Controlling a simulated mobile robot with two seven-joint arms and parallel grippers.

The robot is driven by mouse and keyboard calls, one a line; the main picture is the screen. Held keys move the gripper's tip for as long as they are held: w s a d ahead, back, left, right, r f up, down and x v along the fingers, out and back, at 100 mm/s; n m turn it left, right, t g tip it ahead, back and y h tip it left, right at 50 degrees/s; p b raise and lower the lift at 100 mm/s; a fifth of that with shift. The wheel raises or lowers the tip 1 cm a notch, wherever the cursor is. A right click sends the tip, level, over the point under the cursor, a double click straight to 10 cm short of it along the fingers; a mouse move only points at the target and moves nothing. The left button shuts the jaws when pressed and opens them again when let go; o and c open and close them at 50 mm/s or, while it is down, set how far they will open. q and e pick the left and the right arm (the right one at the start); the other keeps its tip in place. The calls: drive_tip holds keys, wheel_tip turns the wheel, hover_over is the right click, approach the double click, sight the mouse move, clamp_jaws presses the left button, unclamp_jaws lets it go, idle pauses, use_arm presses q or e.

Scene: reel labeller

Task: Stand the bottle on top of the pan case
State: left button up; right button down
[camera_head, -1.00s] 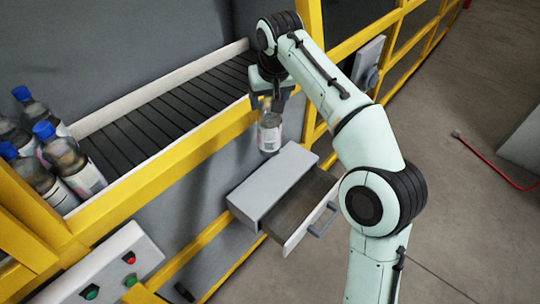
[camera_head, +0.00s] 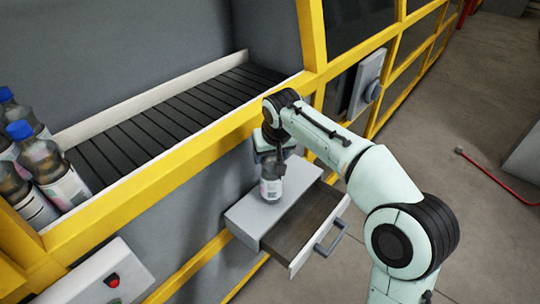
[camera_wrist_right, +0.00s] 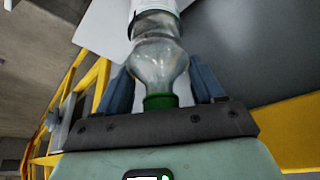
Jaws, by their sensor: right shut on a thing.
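The bottle (camera_head: 271,189) is clear with a white label and is upright in my right gripper (camera_head: 270,165). In the right wrist view the bottle (camera_wrist_right: 158,62) shows its green cap between the two blue fingers of the gripper (camera_wrist_right: 160,92), which is shut on its neck end. The pan case (camera_head: 245,213) is a light grey box with its drawer pulled out. The bottle's base appears over the middle of the case's flat top; I cannot tell whether it touches. My left gripper is in neither view.
The open drawer (camera_head: 301,240) with its grey handle (camera_head: 329,243) juts out at the lower right of the case. A dark conveyor (camera_head: 170,118) with a yellow frame runs behind. Several blue-capped bottles (camera_head: 40,160) stand at the left.

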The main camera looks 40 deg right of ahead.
drive_tip(key=shift+r, duration=0.2)
drive_tip(key=shift+f, duration=0.1)
drive_tip(key=shift+f, duration=0.15)
drive_tip(key=shift+c, duration=0.7)
unclamp_jaws()
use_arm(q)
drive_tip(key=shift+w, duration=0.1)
use_arm(e)
drive_tip(key=shift+s+r, duration=0.1)
drive_tip(key=shift+r, duration=0.45)
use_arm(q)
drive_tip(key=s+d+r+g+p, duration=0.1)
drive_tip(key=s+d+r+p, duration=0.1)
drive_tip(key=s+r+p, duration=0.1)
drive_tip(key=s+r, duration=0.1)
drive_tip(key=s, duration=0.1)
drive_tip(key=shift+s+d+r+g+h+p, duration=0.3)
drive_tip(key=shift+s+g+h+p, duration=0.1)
use_arm(e)
drive_tip(key=v, duration=1.1)
drive_tip(key=shift+s, duration=0.15)
